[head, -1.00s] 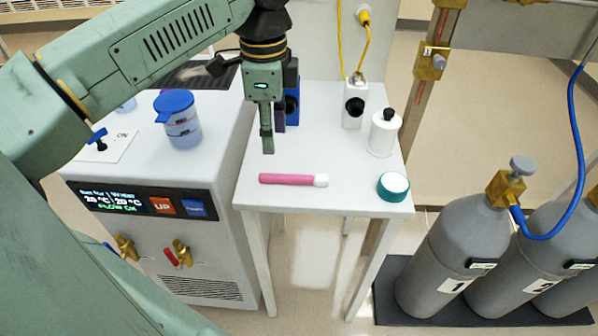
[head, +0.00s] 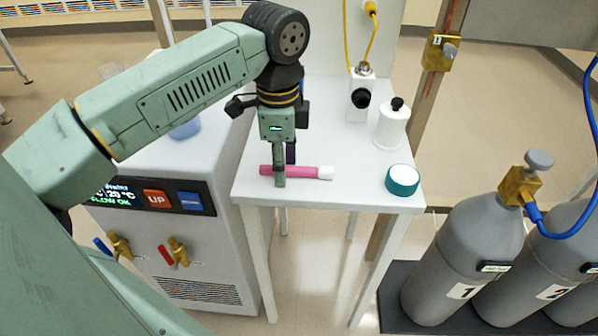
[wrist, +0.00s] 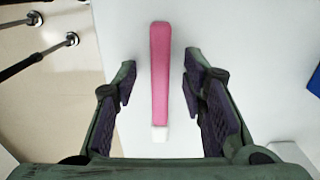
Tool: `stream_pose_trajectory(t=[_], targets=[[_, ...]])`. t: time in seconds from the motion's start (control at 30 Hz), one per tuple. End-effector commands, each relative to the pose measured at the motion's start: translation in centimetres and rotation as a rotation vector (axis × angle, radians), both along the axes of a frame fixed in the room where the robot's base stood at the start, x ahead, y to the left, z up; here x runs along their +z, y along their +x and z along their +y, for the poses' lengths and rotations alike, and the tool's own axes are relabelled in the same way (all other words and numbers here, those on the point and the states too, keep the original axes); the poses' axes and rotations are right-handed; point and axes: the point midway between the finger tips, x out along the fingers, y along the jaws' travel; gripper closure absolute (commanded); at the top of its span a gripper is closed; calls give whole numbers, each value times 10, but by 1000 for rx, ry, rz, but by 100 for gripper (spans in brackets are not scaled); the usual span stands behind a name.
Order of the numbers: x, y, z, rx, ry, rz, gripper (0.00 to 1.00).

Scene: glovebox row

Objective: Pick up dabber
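The dabber is a pink stick with a white tip (head: 307,172). It lies flat near the front edge of the small white table (head: 340,200), white end to the right in the head view. My gripper (head: 279,182) points down over its left part, seen edge-on there and hiding a piece of it. In the wrist view, the dabber (wrist: 160,75) runs lengthwise between the two dark finger pads of my gripper (wrist: 164,105). The fingers are open, with a clear gap on both sides of the dabber. No contact shows.
A teal-rimmed white lid (head: 403,180) lies to the right of the dabber. A white bottle with a black knob (head: 392,125) and a white block with a black knob (head: 361,95) stand behind. A chiller (head: 170,220) adjoins at left; gas cylinders (head: 465,245) stand at right.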

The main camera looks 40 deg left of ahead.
Motion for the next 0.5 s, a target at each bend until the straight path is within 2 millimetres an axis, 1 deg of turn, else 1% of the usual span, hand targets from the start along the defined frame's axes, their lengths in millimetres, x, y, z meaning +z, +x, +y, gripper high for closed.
stream_pose_trajectory(t=[0.03, 0.07, 0.5], targets=[[0, 0, 0, 0, 0, 0, 63], [0, 0, 0, 0, 0, 0, 65], [0, 0, 0, 0, 0, 0, 94]])
